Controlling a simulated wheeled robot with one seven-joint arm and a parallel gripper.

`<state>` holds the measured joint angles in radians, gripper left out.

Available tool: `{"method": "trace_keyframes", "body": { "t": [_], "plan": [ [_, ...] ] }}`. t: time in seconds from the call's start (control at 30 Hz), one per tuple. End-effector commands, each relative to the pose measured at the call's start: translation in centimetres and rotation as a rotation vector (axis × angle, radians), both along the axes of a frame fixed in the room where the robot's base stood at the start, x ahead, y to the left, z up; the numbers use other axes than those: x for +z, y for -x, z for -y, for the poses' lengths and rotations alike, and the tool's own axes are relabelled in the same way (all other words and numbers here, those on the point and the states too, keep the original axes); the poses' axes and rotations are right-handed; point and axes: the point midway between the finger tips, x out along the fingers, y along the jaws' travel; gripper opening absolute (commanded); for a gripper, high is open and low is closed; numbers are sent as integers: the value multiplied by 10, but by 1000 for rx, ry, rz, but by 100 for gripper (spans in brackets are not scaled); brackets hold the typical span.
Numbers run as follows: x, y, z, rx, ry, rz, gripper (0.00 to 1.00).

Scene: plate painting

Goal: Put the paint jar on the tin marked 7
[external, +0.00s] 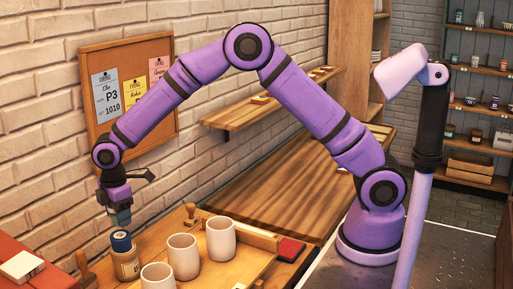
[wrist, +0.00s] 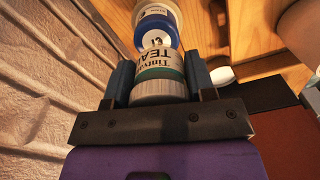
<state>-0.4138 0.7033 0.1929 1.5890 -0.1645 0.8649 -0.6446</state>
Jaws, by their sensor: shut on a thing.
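My gripper (wrist: 158,85) is shut on a paint jar (wrist: 160,68) with a pale body and a teal band lettered partly "TEA". In the external view my gripper (external: 119,208) points down above a brown jar (external: 126,264) with a blue lid, close to it; I cannot tell whether they touch. In the wrist view a blue-topped container (wrist: 153,36) with a white number disc shows just beyond the held jar. Its number is not clearly readable. I cannot pick out a tin marked 7 in either view.
Several cream cups (external: 183,257) stand on a wooden tray (external: 250,266) right of the brown jar. A wooden stamp (external: 191,214) and a red pad (external: 290,250) are nearby. A brick wall (external: 40,150) with a notice board (external: 128,39) is close on the left.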

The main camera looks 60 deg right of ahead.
Motion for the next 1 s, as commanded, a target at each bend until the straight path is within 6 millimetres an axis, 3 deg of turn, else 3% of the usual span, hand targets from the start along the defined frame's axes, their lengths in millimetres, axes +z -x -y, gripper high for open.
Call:
{"method": "trace_keyframes", "body": {
  "t": [0.1,0.37,0.73,0.77,0.87,1.0],
  "plan": [
    [-1,-8,-3,-1,-1,1,25],
    [-34,-6,-2,0,1,-1,25],
    [-38,-6,-2,0,-1,0,25],
    [-39,-6,-2,0,-1,0,52],
    [-38,-6,-2,0,-1,0,75],
    [-38,-6,-2,0,-1,0,76]
  ]
}}
